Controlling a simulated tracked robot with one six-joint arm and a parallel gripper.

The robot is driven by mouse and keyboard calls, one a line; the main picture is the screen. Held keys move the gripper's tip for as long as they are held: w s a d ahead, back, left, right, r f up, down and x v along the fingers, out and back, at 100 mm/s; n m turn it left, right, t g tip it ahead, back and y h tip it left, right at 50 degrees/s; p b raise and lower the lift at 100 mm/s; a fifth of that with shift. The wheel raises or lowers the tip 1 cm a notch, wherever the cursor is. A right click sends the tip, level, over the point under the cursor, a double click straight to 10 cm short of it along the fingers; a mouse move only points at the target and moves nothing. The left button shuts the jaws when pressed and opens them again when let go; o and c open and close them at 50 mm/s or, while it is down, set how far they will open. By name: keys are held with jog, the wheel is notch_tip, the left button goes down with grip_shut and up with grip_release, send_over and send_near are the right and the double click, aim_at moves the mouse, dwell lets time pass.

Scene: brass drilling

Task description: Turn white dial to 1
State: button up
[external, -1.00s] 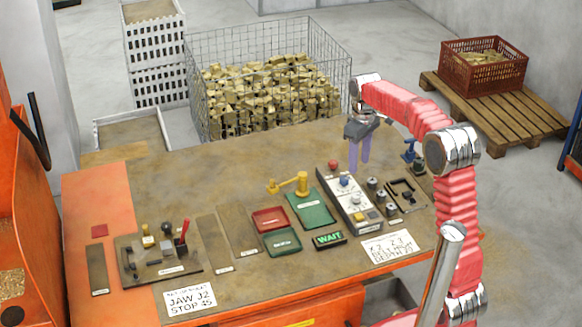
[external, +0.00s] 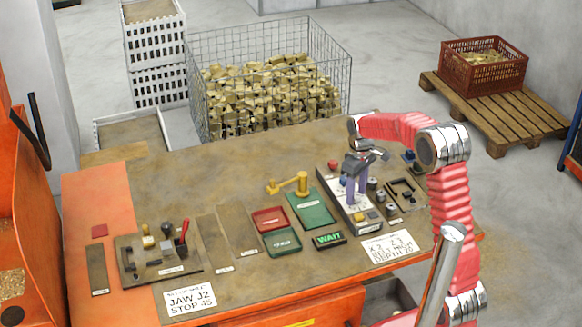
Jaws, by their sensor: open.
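The control panel (external: 332,190) is a narrow grey and white box on the right half of the bench, with a red knob (external: 333,165) at its far end and a yellow button (external: 373,215) near its front end. My gripper (external: 356,203) points down over the middle of this panel. Its two purple fingers are apart, with nothing seen held. The white dial cannot be made out clearly; the fingers cover the part of the panel where a pale knob showed earlier. I cannot tell whether the fingers touch it or which number it points to.
Dark round posts (external: 372,184) stand close to the right of the panel. The lit WAIT sign (external: 328,239) is in front. The bench's back left is clear.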

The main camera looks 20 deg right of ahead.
jog(key=shift+c, duration=0.6)
jog(key=c, duration=0.9)
jog(key=shift+m, duration=2.9)
jog(key=shift+f, duration=0.1)
jog(key=o, duration=1)
